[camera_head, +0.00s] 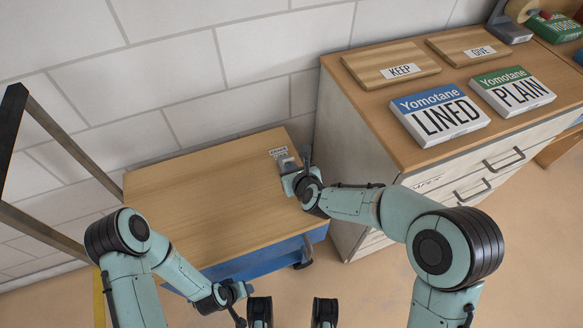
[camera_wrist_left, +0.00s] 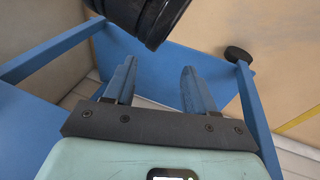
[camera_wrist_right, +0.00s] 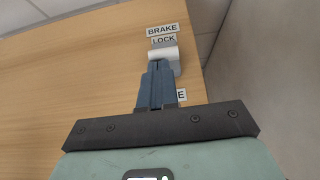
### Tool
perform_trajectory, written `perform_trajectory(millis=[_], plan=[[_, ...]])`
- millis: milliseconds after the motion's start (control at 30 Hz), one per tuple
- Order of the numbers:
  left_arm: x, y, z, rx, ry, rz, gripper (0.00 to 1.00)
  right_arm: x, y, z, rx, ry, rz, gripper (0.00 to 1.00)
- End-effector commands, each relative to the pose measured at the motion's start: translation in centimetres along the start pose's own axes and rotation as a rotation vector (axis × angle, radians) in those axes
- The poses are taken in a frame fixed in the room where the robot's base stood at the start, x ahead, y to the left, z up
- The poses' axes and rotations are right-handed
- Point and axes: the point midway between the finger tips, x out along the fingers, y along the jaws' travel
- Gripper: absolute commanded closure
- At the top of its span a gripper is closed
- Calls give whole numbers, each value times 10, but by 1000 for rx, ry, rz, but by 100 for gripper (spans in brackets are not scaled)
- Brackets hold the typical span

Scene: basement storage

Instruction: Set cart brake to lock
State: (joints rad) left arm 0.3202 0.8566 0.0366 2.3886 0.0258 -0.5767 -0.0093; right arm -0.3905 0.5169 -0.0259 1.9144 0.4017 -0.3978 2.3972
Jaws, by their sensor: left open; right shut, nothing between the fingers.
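The cart has a wooden top (camera_head: 200,195) and a blue frame (camera_head: 265,262). A small grey brake lever (camera_wrist_right: 164,55) is at the top's far right, in front of the LOCK label (camera_wrist_right: 164,41), with a BRAKE label (camera_wrist_right: 162,29) above. My right gripper (camera_wrist_right: 160,66) is shut and empty, its fingertips at the lever's near side; I cannot tell if they touch it. It hides part of another label (camera_wrist_right: 181,95), of which only an E shows. My left gripper (camera_wrist_left: 156,72) is open and empty, low beside the cart's blue panel (camera_wrist_left: 175,75).
A wooden cabinet (camera_head: 345,150) stands close to the cart's right, bearing KEEP and GIVE boards (camera_head: 390,65) and LINED and PLAIN boxes (camera_head: 440,115). A block wall (camera_head: 180,75) is behind. A dark metal frame (camera_head: 45,225) is at left. The cart top is otherwise clear.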

Motion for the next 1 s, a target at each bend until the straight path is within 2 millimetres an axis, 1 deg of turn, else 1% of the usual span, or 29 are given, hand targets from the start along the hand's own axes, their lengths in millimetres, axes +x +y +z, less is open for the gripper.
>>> perform_trajectory(millis=[33,167,267,367,600,633,733,867,1000], plan=[[-4,1,3,1,-10,1,45,-1,0,2,0,5,-1,100],[-12,4,12,3,-37,3,45,-1,0,3,0,20,-1,100],[-22,7,24,6,-71,5,45,-1,0,6,0,38,-1,100],[-35,11,38,10,-117,8,45,-1,0,9,0,62,-1,100],[-79,23,84,22,-267,14,45,1,1,18,-3,149,-1,100],[-84,24,88,23,-280,14,45,1,1,18,-2,162,-1,100],[-94,25,91,22,-296,11,45,3,1,22,-3,202,0,100],[-105,26,94,21,-314,6,45,5,-2,24,2,203,-2,100],[-116,27,97,20,-330,2,45,9,-1,30,2,201,-1,100]])
